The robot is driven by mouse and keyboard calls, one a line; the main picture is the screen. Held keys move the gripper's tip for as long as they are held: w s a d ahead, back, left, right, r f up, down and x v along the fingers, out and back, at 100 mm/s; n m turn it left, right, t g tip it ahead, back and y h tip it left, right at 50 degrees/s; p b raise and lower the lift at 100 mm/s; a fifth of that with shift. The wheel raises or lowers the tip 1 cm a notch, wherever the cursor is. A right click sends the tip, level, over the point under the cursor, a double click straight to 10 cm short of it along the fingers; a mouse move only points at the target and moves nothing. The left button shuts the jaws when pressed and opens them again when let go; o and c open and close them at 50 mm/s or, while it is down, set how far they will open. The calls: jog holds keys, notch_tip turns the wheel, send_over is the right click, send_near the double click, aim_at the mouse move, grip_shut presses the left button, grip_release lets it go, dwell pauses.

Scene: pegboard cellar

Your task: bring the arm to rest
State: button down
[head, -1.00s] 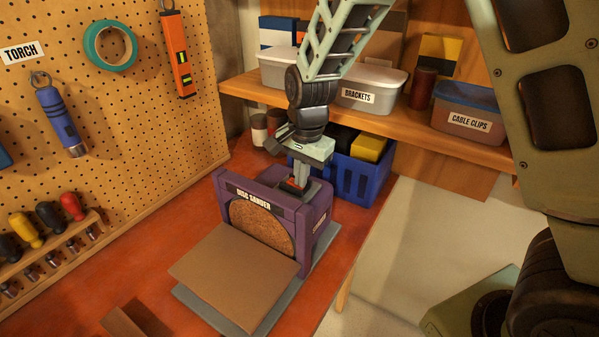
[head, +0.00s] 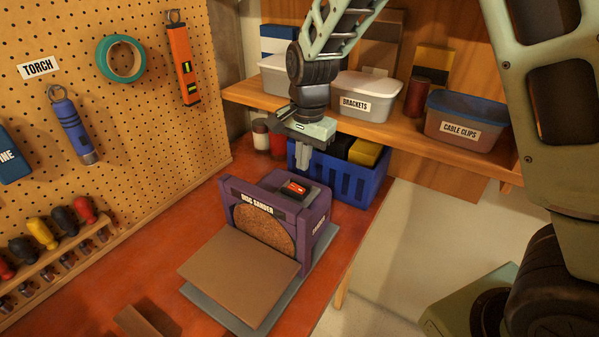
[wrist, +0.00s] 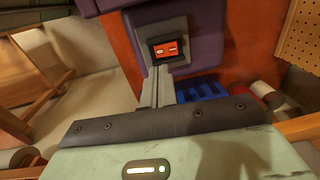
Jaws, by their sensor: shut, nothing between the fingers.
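My gripper (head: 303,158) points down and is shut and empty, above and behind the disc sander in the head view. The purple disc sander (head: 318,222) stands on the red bench with its brown disc and tan table facing forward. Its switch (head: 296,188), red in a dark surround, sits on top, apart from my fingertips. In the wrist view my shut fingers (wrist: 158,88) show in front of the sander's grey switch plate, with the red switch (wrist: 166,51) just beyond their tips.
A blue crate (head: 340,180) stands close behind my gripper. A shelf (head: 390,126) with a BRACKETS box (head: 365,95) and a CABLE CLIPS box (head: 465,122) runs behind the arm. A pegboard (head: 135,120) with hanging tools stands at left. The red bench (head: 165,235) is bare left of the sander.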

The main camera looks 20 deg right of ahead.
notch_tip(320, 180, up, 7)
jog(key=b, duration=0.1)
jog(key=shift+s+d+r+b, duration=0.15)
jog(key=shift+s+d+b, duration=0.15)
jog(key=shift+s+d, duration=0.1)
jog(key=s+a+f+n+b, duration=0.2)
jog(key=s+n, duration=0.4)
jog(key=s, duration=0.3)
jog(key=s+a+f+n+b, duration=0.3)
jog(key=s+f+n, duration=0.3)
jog(key=s, duration=0.3)
jog(key=s+a+f+n+b, duration=0.2)
jog(key=s+n, duration=0.4)
jog(key=s, duration=0.3)
notch_tip(320, 180, down, 3)
jog(key=shift+s+a+r+g+b, duration=0.1)
jog(key=shift+s+a+g+b, duration=0.15)
jog(key=shift+a, duration=0.65)
